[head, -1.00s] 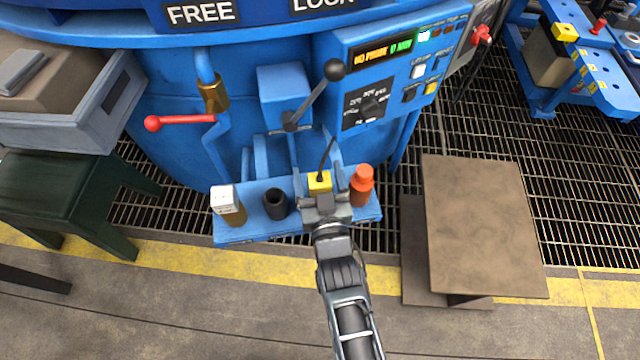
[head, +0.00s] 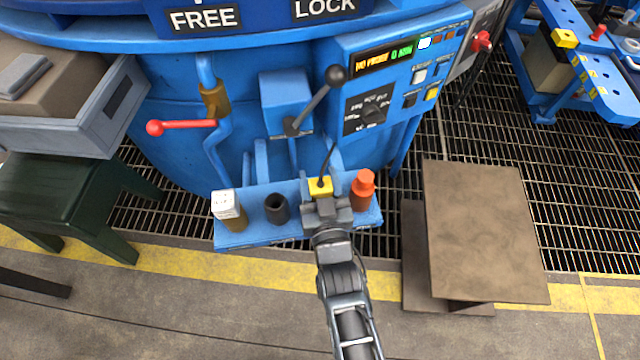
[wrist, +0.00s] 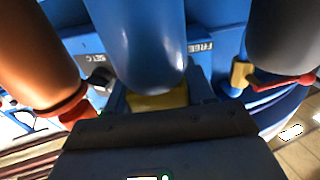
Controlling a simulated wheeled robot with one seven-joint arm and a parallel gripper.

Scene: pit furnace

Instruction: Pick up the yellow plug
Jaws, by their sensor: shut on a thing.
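The yellow plug (head: 320,187) is at the blue shelf (head: 240,232) on the front of the furnace, with a dark cable rising from its top. My gripper (head: 326,203) is at the near side of the plug and shut on it. Its fingers hide part of the plug in the head view. In the wrist view, a strip of the yellow plug (wrist: 158,101) shows just beyond the dark gripper body. I cannot tell whether the plug touches the shelf.
An orange bottle (head: 362,192) stands close right of my gripper. A lever (head: 312,105) and red handle (head: 185,124) are above.

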